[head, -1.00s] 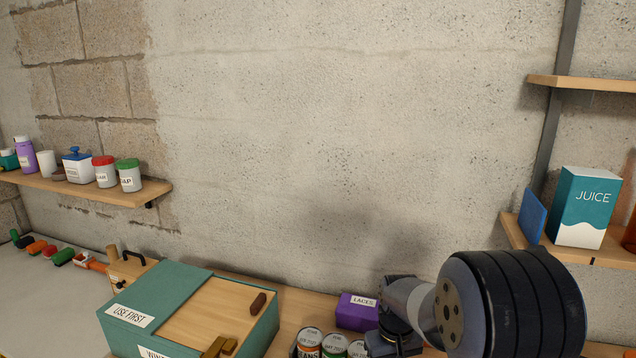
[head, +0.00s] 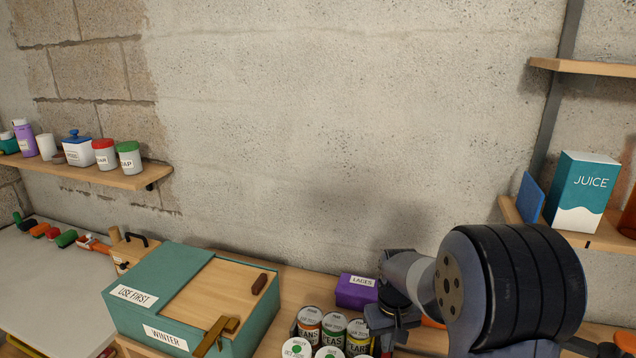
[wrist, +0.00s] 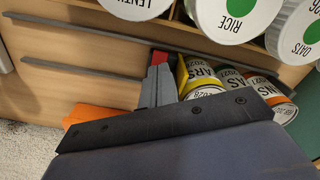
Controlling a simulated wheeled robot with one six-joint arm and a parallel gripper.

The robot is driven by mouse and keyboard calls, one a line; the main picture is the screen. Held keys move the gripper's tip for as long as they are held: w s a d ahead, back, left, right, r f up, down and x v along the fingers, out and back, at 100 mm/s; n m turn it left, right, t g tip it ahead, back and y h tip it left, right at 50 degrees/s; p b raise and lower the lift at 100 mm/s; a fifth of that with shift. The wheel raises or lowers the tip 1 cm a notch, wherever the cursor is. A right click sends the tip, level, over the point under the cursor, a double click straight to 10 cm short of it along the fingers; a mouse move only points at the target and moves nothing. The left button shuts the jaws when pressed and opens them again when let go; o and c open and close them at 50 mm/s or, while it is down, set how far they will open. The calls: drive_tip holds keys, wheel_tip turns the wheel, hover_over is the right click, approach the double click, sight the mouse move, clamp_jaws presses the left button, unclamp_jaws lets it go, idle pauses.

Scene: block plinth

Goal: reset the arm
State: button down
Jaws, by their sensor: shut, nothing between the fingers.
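My gripper (wrist: 157,62) shows in the wrist view as grey fingers with a red patch at the tip, together and with nothing between them. Behind it in that view are yellow-and-white labelled cans and a wooden surface. In the head view my arm comes in at the lower right, its wrist just right of the several labelled cans (head: 332,331). The fingers themselves are largely hidden there behind the arm.
A teal box (head: 128,318) with a wooden lid stands left of the cans, and a purple laces box (head: 355,293) behind them. A juice carton (head: 582,192) sits on the right shelf. An orange thing (wrist: 92,115) lies near my gripper.

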wheel_tip(320, 180, down, 3)
drive_tip(key=shift+r+b, duration=0.1)
drive_tip(key=shift+b, duration=0.7)
wheel_tip(320, 180, up, 8)
drive_tip(key=p, duration=0.6)
drive_tip(key=shift+r, duration=0.1)
